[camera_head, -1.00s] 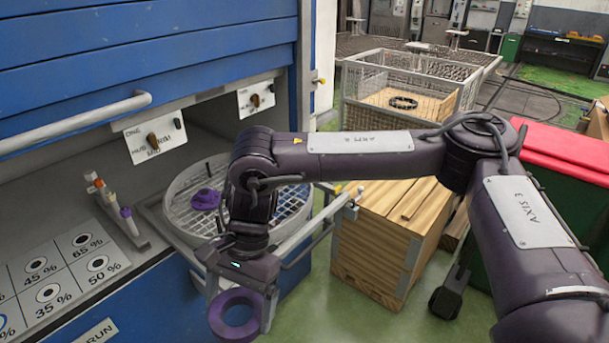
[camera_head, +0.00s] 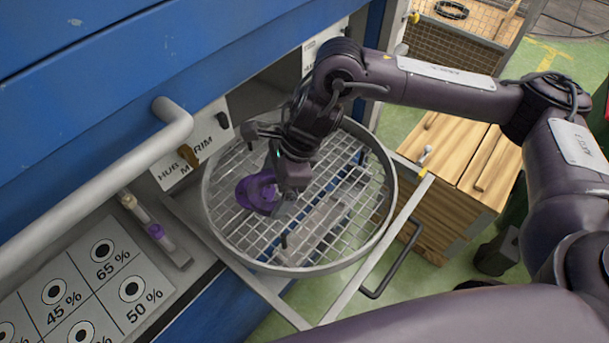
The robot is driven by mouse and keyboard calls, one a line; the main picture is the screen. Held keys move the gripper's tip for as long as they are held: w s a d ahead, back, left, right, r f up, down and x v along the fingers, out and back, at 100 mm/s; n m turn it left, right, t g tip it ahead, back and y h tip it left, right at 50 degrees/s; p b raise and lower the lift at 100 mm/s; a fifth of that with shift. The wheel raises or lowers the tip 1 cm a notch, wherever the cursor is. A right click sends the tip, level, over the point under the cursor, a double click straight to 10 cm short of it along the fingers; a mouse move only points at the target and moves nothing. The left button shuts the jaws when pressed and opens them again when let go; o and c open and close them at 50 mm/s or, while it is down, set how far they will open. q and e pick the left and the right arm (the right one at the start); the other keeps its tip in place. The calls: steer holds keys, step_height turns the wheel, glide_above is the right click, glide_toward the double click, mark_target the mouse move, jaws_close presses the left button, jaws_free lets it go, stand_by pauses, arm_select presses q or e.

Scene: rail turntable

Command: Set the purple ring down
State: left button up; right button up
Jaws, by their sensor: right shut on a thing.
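My right gripper (camera_head: 283,204) is over the round wire-mesh turntable (camera_head: 233,247), inside its raised grey rim, pointing down. It is shut on the purple ring, which is largely hidden or merges with a purple stepped piece (camera_head: 256,193) at the gripper's left side. I cannot clearly tell the ring's edge from that piece, or whether the ring touches the mesh. My left gripper is not in view.
A blue cabinet with a thick grey handle (camera_head: 110,193) is on the left. A panel of percentage labels (camera_head: 92,283) is at lower left. Rails and a black handle (camera_head: 394,262) stick out at the front. A wooden crate (camera_head: 446,200) stands to the right. Much of the mesh is clear.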

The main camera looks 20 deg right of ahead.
arm_select(q)
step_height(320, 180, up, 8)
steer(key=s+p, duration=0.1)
steer(key=p, duration=0.6)
arm_select(e)
steer(key=w+d+r+m+t+h, duration=0.2)
steer(key=d+m+t+h, duration=0.25)
steer(key=d+m, duration=1.15)
steer(key=shift+m+h, duration=0.35)
steer(key=shift+m, duration=0.45)
steer(key=f+b, duration=0.2)
steer(key=f, duration=0.2)
steer(key=f+b, duration=0.3)
steer(key=f, duration=0.2)
steer(key=a+f+b, duration=0.1)
steer(key=f+b, duration=0.2)
steer(key=f, duration=0.2)
steer(key=shift+s+f, duration=0.15)
steer(key=shift+s, duration=0.15)
steer(key=shift+f+b, duration=0.6)
steer(key=shift+f, duration=1.9)
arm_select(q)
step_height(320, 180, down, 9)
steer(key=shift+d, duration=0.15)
